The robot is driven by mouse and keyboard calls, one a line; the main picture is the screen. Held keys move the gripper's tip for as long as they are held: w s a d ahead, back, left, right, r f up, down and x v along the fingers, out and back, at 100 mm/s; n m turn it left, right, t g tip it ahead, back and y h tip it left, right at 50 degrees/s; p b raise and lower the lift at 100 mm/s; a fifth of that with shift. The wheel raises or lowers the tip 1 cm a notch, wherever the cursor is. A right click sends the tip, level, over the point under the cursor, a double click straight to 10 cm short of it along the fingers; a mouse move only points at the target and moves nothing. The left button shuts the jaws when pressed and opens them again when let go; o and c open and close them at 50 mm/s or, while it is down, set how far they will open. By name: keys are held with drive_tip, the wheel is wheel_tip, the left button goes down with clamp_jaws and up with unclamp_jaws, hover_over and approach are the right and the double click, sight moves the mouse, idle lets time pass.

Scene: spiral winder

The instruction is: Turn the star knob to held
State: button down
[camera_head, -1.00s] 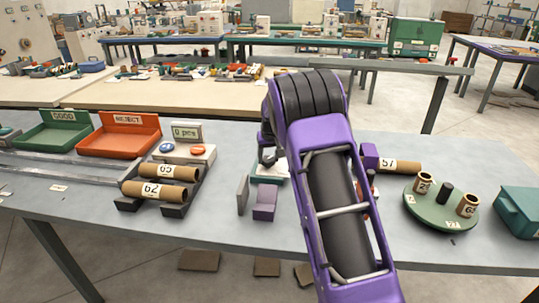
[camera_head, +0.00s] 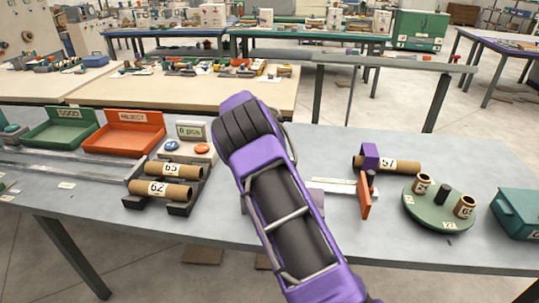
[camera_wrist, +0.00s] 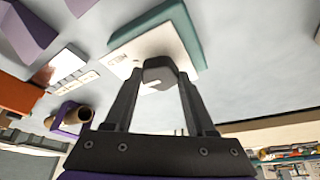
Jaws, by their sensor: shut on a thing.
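The star knob (camera_wrist: 158,70) is dark and stands on a white plate (camera_wrist: 178,50) over a teal block (camera_wrist: 192,22) in the wrist view. My gripper (camera_wrist: 160,82) has its two dark fingers closed on the knob's sides. A small HELD label (camera_wrist: 118,59) is printed on the plate, with other lettering too small to read for sure. The knob's pointing direction cannot be told. In the head view my purple arm covers the knob, the block and the fingers.
An orange upright plate (camera_head: 365,198) and a tube marked 57 (camera_head: 400,166) stand right of my arm. A green round tray (camera_head: 438,214) holds small tubes.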

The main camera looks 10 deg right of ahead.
drive_tip(key=m, duration=0.2)
drive_tip(key=m+g+p, duration=0.1)
drive_tip(key=m, duration=0.1)
drive_tip(key=m+g, duration=0.1)
drive_tip(key=m, duration=0.1)
drive_tip(key=shift+w+a+h+p, duration=0.15)
drive_tip(key=shift+w+h+p, duration=0.15)
drive_tip(key=shift+h, duration=0.1)
idle(0.3)
drive_tip(key=shift+c, duration=1.1)
unclamp_jaws()
drive_tip(key=shift+r, duration=0.1)
